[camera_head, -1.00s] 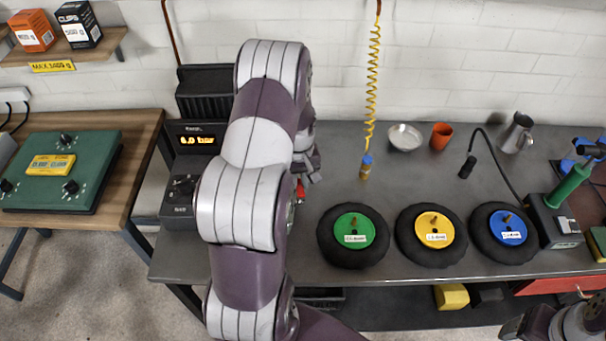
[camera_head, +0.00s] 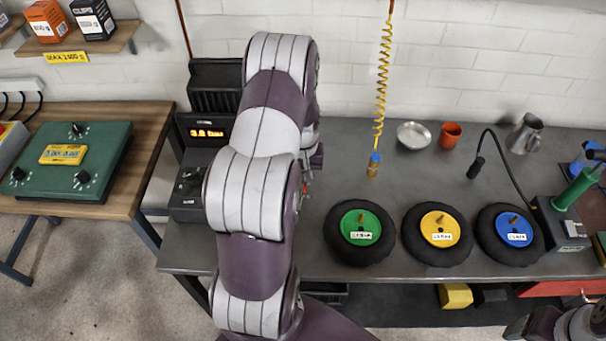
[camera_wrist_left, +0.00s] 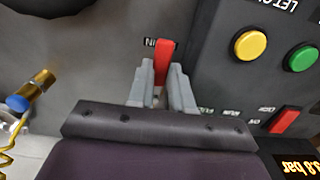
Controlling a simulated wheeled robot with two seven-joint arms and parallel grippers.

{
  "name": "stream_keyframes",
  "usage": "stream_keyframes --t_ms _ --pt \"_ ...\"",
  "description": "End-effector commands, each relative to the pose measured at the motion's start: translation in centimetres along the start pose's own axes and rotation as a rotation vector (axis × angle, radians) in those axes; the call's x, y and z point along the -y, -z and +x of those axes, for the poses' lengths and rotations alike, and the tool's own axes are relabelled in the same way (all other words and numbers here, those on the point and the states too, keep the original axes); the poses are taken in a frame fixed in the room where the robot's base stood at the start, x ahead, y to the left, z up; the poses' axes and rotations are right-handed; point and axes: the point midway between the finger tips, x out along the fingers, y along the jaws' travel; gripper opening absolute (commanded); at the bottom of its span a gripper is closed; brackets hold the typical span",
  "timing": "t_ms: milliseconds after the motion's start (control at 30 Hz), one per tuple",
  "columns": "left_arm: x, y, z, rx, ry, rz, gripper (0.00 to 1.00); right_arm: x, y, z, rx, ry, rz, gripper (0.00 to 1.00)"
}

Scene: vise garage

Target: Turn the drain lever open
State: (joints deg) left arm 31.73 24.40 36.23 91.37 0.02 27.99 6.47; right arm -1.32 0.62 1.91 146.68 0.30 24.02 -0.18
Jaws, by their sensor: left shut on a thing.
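The red drain lever (camera_wrist_left: 165,58) stands on a dark panel in the left wrist view, beside a label partly hidden that ends in "IN". My left gripper (camera_wrist_left: 162,72) is shut on the lever, with one grey finger on each side of it. In the head view my left arm hides most of the compressor unit, and only a small part of my left gripper (camera_head: 313,160) shows past the arm. The unit's lit display (camera_head: 207,132) reads about 3.8 bar.
The panel also has a yellow button (camera_wrist_left: 250,45), a green button (camera_wrist_left: 301,58) and a red switch (camera_wrist_left: 285,121). A yellow coiled hose (camera_head: 381,90) hangs nearby. Three black wheels with green (camera_head: 361,227), yellow (camera_head: 440,229) and blue (camera_head: 513,230) hubs lie along the bench front.

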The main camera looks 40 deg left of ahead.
Motion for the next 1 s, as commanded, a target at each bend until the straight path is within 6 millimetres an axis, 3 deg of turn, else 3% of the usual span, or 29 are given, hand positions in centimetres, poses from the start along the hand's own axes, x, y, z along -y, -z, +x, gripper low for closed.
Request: stream_keyframes --t_ms 33,67,100,133,467,567,800,1000 --pt "0.0 -0.1 0.1 0.002 0.001 0.003 0.00 0.0 0.0 0.0 0.000 0.000 0.000 0.69" --pt "0.0 -0.1 0.1 0.002 0.001 0.003 0.29 0.0 0.0 0.0 0.000 0.000 0.000 0.69" --pt "0.0 -0.1 0.0 0.002 0.001 0.002 0.42 0.0 0.0 0.0 0.000 0.000 0.000 0.69" --pt "0.0 -0.1 0.0 0.002 0.001 0.002 0.46 0.0 0.0 0.0 0.000 0.000 0.000 0.69" --pt "0.0 0.1 -0.5 -0.002 0.000 0.001 0.46 0.0 0.0 0.1 0.000 0.000 0.000 0.69" --pt "0.0 0.1 -2.4 -0.006 0.000 0.001 0.46 0.0 0.0 0.2 0.000 0.000 0.000 0.69" --pt "0.0 0.1 -8.9 -0.004 0.000 0.001 0.46 0.0 -0.1 0.7 0.000 0.000 0.000 0.69" --pt "0.0 0.0 -12.1 -0.001 0.000 0.001 0.46 0.0 -0.1 0.8 0.000 0.000 0.000 0.69"
